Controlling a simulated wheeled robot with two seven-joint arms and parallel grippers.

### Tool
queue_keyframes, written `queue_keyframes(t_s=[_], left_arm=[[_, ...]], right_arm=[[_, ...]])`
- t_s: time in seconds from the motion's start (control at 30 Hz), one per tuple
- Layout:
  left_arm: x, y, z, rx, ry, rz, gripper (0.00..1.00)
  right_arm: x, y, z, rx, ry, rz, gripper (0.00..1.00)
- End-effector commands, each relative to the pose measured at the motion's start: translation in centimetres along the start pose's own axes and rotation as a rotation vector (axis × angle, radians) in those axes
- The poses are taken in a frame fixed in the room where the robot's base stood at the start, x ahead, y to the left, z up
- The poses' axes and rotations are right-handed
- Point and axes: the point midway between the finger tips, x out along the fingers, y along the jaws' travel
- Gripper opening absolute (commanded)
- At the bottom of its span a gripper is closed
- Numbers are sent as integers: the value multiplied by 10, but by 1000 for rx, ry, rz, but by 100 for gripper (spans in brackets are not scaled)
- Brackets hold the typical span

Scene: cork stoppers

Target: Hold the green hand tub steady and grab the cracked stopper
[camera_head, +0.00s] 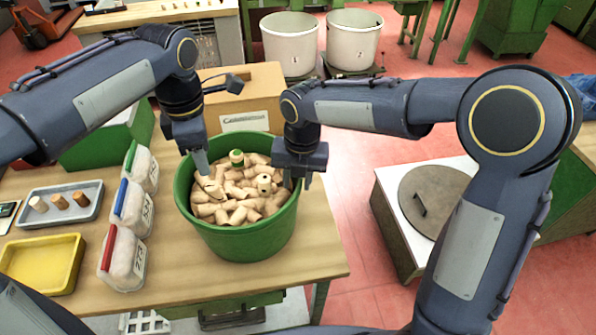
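The green hand tub (240,242) stands on the wooden table, full of pale cork stoppers. One stopper with a green top (237,157) stands out near the back. Another stopper with dark marks (264,183) lies right of the middle; I cannot tell if these marks are cracks. My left gripper (203,169) points down inside the tub's left side, low over the corks; its fingertip gap is not clear. My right gripper (294,181) is at the tub's right rim, with fingers on both sides of the wall. I cannot tell whether they press on it.
Left of the tub stand clear bins with green, blue and red edges (122,258). A grey tray (60,218) with several small corks and a yellow tray (42,262) lie further left. The table ends just right of the tub.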

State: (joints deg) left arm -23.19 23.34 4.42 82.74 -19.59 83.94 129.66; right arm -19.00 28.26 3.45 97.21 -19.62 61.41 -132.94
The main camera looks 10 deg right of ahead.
Motion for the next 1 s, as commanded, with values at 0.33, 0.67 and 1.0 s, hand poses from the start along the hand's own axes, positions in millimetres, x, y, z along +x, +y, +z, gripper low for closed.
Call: queue_keyframes(t_s=[0.33, 0.67, 1.0], left_arm=[[0, 0, 0, 0, 0, 0, 36], [0, 0, 0, 0, 0, 0, 36], [0, 0, 0, 0, 0, 0, 36]], right_arm=[[0, 0, 0, 1, 0, 0, 11], [0, 0, 0, 1, 0, 0, 0], [0, 0, 0, 1, 0, 0, 0]])
